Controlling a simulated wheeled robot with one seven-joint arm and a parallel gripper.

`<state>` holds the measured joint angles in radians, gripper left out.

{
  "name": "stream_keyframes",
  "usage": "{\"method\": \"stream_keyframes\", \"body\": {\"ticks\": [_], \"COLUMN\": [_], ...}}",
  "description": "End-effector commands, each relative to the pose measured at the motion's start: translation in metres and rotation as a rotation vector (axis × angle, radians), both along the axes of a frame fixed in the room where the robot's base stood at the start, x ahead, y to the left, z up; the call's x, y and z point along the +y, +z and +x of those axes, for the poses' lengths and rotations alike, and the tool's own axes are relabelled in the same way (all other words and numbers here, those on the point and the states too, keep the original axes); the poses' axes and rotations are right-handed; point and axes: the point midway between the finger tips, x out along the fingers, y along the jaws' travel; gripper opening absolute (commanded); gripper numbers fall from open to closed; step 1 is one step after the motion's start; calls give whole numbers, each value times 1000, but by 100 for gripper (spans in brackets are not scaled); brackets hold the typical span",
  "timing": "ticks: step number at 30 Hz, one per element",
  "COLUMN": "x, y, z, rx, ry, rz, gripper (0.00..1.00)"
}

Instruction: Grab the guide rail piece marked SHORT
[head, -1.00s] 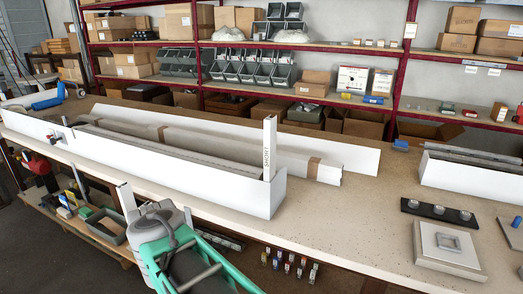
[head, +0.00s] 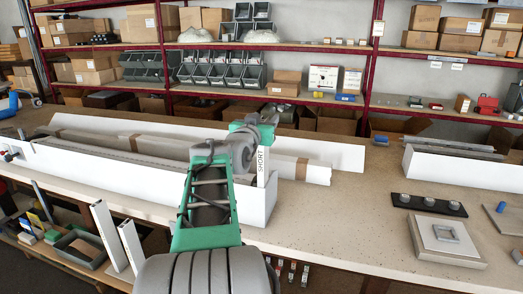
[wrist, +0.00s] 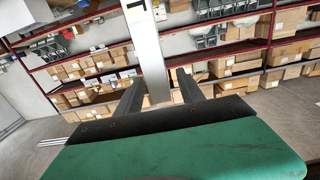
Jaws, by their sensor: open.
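The white piece marked SHORT (head: 262,166) stands upright at the right end of a long white box (head: 235,205) on the bench. Its lettering runs up its face below my gripper (head: 266,119), which is at its upper end in the head view. In the wrist view the pale upright piece (wrist: 149,52), with part of a black mark near the top, passes between the two dark fingers of my gripper (wrist: 160,76). The fingers are open, with a gap showing at the right finger. Whether either finger touches the piece cannot be told.
Long wrapped profiles (head: 309,168) lie behind the box's front wall. Two white uprights (head: 108,237) stand before the bench, lower left. A black strip with knobs (head: 428,205) and a pale square plate (head: 446,240) lie at right. Bare bench (head: 345,215) lies between.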

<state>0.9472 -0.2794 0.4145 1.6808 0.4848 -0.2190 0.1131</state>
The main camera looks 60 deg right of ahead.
Motion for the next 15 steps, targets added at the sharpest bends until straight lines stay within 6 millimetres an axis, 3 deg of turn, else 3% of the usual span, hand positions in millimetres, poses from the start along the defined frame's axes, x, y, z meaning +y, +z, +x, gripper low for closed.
{"method": "stream_keyframes", "body": {"ticks": [3,10,15], "x": [-16,-18,-17], "y": [2,0,0], "z": [3,5,5], "rx": [1,0,0], "ry": [2,5,6], "rz": [1,1,1], "gripper": [45,45,32]}}
